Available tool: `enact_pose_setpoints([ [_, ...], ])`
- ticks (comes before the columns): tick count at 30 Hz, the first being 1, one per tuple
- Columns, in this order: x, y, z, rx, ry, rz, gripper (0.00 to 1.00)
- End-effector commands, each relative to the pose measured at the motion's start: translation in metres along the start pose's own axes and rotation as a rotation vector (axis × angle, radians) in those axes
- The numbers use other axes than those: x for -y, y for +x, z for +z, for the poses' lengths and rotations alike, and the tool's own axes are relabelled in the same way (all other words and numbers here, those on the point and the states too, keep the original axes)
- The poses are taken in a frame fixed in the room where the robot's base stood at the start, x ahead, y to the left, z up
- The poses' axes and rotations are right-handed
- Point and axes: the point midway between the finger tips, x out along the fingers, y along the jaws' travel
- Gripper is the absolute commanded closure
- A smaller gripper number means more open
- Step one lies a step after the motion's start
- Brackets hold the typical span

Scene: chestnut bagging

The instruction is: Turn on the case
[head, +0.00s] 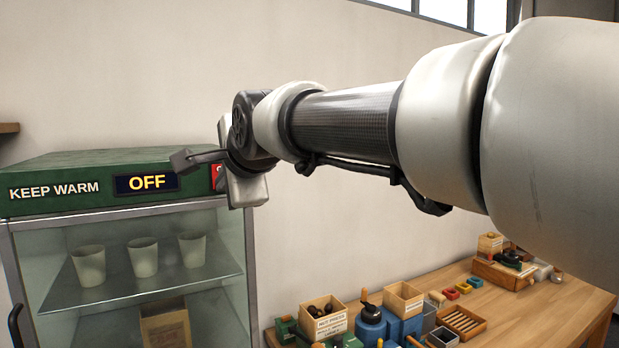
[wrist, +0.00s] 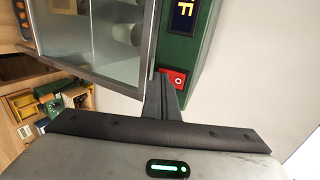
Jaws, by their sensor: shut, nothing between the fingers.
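The case (head: 115,207) is a green-topped glass warming cabinet at the left of the head view. Its front reads KEEP WARM, and its display (head: 147,183) reads OFF. A red switch (head: 218,177) sits right of the display, partly hidden behind my gripper (head: 184,160). My gripper (wrist: 160,74) is shut and empty. Its fingertips overlap the edge beside the red switch in the wrist view. I cannot tell whether they touch the case.
Several pale cups (head: 143,257) stand on the glass shelf inside the case, above a cardboard box (head: 166,325). A wooden table (head: 555,312) at the right holds boxes, a slotted tray and small tools. The plain wall behind my arm is clear.

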Motion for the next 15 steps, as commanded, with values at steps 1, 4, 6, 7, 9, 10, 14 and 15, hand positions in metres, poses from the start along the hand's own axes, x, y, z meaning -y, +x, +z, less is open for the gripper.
enact_pose_setpoints([
  [1,-0.0001,-0.0001,0.0,0.0,0.0,0.0,1.0],
  [4,-0.0001,-0.0002,0.0,0.0,0.0,0.0,1.0],
  [6,-0.0012,0.0005,0.0,0.0,0.0,-0.002,1.0],
  [7,-0.0022,0.0013,-0.0001,0.0,0.0,-0.005,1.0],
  [9,-0.0055,0.0042,-0.0001,0.0,0.0,-0.019,1.0],
  [10,-0.007,0.0058,-0.0002,0.0,0.0,-0.029,1.0],
  [14,0.0002,0.0044,-0.0003,0.0,0.001,-0.047,1.0],
  [15,-0.0002,0.0046,-0.0002,0.0,0.0,-0.047,1.0],
])
